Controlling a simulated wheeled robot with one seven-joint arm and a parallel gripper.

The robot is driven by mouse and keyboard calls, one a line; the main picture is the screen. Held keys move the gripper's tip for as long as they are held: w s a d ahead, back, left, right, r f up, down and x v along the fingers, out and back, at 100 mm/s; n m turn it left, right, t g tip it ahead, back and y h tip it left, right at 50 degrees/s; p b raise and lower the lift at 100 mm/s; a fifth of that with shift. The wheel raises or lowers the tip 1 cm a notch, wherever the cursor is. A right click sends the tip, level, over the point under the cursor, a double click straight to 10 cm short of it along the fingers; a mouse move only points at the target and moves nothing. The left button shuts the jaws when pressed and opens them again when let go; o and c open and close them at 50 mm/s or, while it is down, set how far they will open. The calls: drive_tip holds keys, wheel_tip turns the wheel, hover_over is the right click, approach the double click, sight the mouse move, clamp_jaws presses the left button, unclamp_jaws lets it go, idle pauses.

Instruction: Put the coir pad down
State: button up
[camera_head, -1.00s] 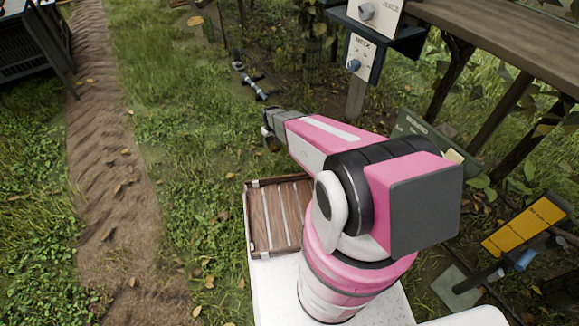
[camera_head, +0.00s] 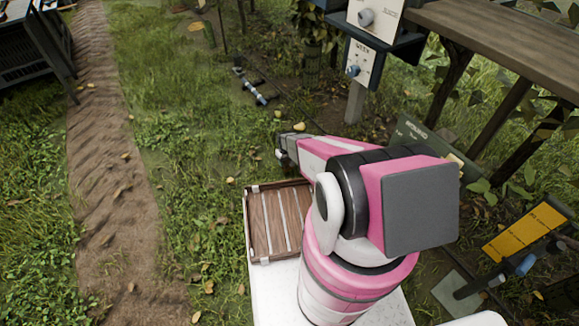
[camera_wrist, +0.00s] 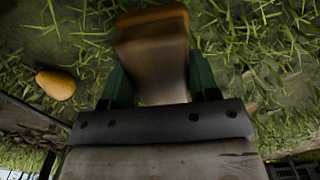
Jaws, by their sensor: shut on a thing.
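The coir pad (camera_wrist: 152,45) is a brown block, blurred, in the wrist view. My gripper (camera_wrist: 160,82) is shut on it, with one dark green finger on each side. Grass and bare soil lie beyond the pad. In the head view my gripper (camera_head: 283,153) is low over the grass, just beyond the far edge of the wooden crate. The pad cannot be made out there. I cannot tell whether it touches the ground.
A yellow pear (camera_wrist: 55,85) lies on the ground left of the pad. The slatted wooden crate (camera_head: 248,225) stands in front of my base. A post with a dial box (camera_head: 361,58) and a green sign (camera_head: 412,128) stand right. A dirt path (camera_head: 105,170) runs left.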

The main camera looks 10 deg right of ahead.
drive_tip(key=d+f, duration=0.1)
drive_tip(key=w+d+f, duration=0.1)
drive_tip(key=shift+w+d, duration=0.1)
drive_tip(key=shift+d, duration=0.3)
drive_tip(key=shift+f, duration=1.9)
drive_tip(key=shift+f, duration=0.1)
drive_tip(key=o, duration=0.8)
drive_tip(key=shift+o, duration=0.2)
